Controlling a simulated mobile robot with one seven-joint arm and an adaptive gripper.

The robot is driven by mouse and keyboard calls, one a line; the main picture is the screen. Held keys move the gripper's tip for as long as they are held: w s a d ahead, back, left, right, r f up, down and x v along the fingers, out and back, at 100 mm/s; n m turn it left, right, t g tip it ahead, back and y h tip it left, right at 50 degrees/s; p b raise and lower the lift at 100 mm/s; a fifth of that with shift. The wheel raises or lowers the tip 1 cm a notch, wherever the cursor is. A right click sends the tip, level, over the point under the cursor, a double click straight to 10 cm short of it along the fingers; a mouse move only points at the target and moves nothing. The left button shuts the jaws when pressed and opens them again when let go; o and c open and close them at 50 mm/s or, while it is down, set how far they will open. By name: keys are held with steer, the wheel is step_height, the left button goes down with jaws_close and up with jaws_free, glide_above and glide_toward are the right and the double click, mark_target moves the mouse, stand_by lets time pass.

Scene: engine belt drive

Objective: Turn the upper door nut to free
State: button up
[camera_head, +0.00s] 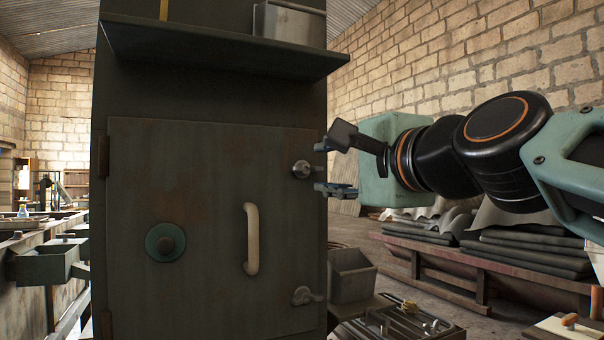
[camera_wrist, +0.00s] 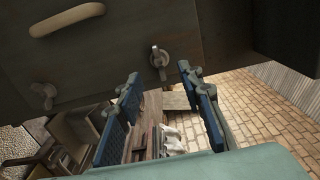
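The upper door nut (camera_head: 302,169) is a pale metal wing nut near the upper right edge of the dark green cabinet door (camera_head: 205,200). In the wrist view the nut (camera_wrist: 160,60) sits just beyond the gap between my fingertips. My gripper (camera_head: 321,168) is open and empty at the nut's height, to its right, one finger above the other. In the wrist view my gripper (camera_wrist: 159,72) shows its blue-padded fingers spread, apart from the nut. A lower door nut (camera_head: 305,296) is near the door's lower right corner; it also shows in the wrist view (camera_wrist: 43,93).
A cream handle (camera_head: 252,238) and a round green knob (camera_head: 165,242) stand out from the door. A shelf (camera_head: 220,55) juts out above it. A grey bin (camera_head: 351,275) and a tool tray (camera_head: 410,322) are at the lower right. The space around my gripper looks clear.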

mark_target(306, 169)
steer(key=x, duration=0.6)
steer(key=shift+w+a, duration=0.15)
steer(key=shift+w, duration=0.25)
steer(key=shift+c, duration=0.2)
jaws_close()
